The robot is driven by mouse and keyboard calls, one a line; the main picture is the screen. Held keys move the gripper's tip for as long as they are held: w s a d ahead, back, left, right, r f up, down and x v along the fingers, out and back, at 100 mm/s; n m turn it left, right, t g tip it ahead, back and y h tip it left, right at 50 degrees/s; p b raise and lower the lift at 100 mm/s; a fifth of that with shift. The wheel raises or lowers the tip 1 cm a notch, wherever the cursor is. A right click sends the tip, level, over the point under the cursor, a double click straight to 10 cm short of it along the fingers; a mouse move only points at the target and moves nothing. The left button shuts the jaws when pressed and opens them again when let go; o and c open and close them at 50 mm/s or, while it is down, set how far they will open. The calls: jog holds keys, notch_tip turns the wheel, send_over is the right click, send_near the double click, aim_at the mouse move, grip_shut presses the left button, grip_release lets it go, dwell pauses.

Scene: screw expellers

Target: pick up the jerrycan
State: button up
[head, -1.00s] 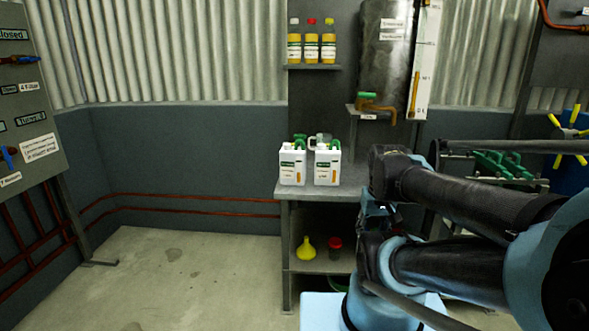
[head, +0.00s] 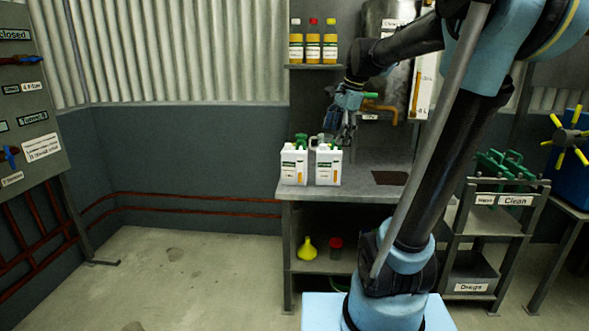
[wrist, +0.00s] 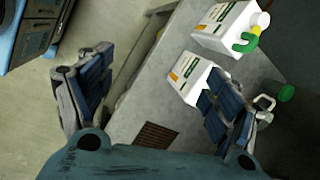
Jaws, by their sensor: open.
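Two white jerrycans with labels and green parts stand side by side on the grey bench: a left jerrycan (head: 293,166) and a right jerrycan (head: 328,167). The wrist view shows one jerrycan (wrist: 224,27) at the top, with a green handle and yellowish cap, and another jerrycan (wrist: 189,78) below it. My gripper (wrist: 155,100) is open and empty, its two fingers wide apart. Its right finger overlaps the edge of the lower jerrycan in that view; I cannot tell if they touch. In the head view my gripper (head: 338,121) is above and just behind the right jerrycan.
The bench (head: 350,190) has a dark grate (head: 390,178) at right. A clear jug (head: 318,140) stands behind the jerrycans. Bottles (head: 313,47) sit on a shelf above. A tank with a brass tap (head: 380,107) hangs close to my arm. A yellow funnel (head: 306,248) lies below.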

jog(key=w+a+r+m+y, duration=0.1)
jog(key=w+a+r+m, duration=0.25)
jog(key=w, duration=0.35)
jog(key=w+a+r+m, duration=0.3)
jog(key=w+m, duration=0.1)
jog(key=w, duration=0.3)
send_near(298, 143)
jog(key=shift+g, duration=0.3)
jog(key=x, duration=0.2)
jog(key=w+x, duration=0.1)
jog(key=x, duration=0.2)
jog(key=shift+d+f, duration=0.1)
jog(key=shift+f, duration=0.05)
jog(key=shift+w+x, duration=0.15)
jog(key=shift+x, duration=1.15)
jog(key=shift+w+x, duration=0.15)
jog(key=shift+x, duration=1.2)
grip_shut()
